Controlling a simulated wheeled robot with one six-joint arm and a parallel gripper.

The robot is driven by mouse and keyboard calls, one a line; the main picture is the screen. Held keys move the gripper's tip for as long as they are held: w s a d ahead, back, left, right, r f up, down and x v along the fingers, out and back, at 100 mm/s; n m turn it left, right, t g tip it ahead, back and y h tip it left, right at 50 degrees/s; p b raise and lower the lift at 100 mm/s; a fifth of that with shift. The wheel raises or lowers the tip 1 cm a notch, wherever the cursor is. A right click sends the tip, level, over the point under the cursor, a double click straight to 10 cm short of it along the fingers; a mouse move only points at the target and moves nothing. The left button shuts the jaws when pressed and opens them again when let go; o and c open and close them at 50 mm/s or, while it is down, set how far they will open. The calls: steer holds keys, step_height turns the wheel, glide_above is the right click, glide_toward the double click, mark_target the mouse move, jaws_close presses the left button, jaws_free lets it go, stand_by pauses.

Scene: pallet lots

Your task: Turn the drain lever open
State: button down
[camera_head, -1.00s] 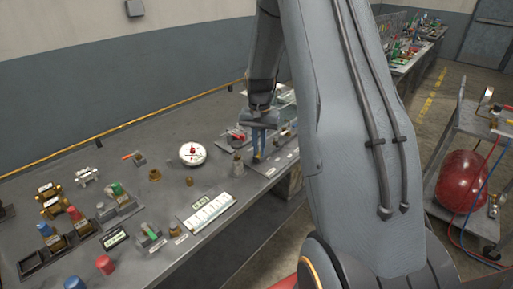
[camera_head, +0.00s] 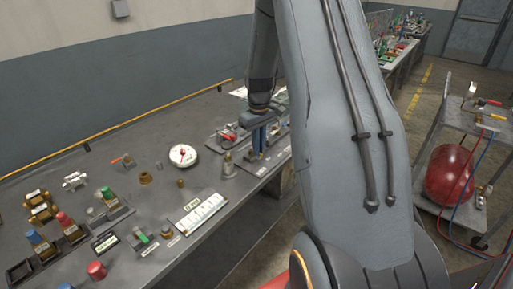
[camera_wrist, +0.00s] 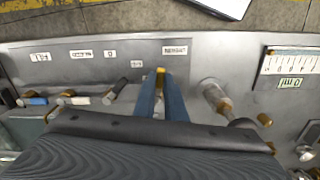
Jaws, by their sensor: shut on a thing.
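My gripper (camera_head: 258,148) stands over the far part of the bench (camera_head: 150,205), pointing down. In the wrist view its two blue fingers (camera_wrist: 161,78) come close together at the tips, around a small yellow piece that I cannot identify.
The cart's upper shelf (camera_head: 470,120) carries a gauge and a red-handled valve (camera_head: 490,102). Red and blue hoses hang beside the tank. Open floor (camera_head: 262,245) lies between bench and cart.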

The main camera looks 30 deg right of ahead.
steer(key=shift+w+d+n, duration=0.15)
steer(key=shift+d+n, duration=0.25)
steer(key=shift+n, duration=0.6)
steer(key=shift+r, duration=0.1)
steer(key=c, duration=1.8)
jaws_free()
steer(key=shift+r+b, duration=1.2)
steer(key=shift+r, duration=2.65)
steer(key=s+a+m, duration=0.1)
steer(key=s+a, duration=0.6)
steer(key=s+a+f+m+t, duration=0.1)
steer(key=s+a, duration=0.6)
steer(key=a, duration=0.1)
steer(key=s+a+f+m, duration=0.1)
steer(key=s+a+m, duration=0.1)
steer(key=s+a, duration=0.4)
steer(key=shift+s+a+b, duration=0.35)
steer(key=shift+s+a, duration=0.05)
steer(key=shift+a, duration=0.25)
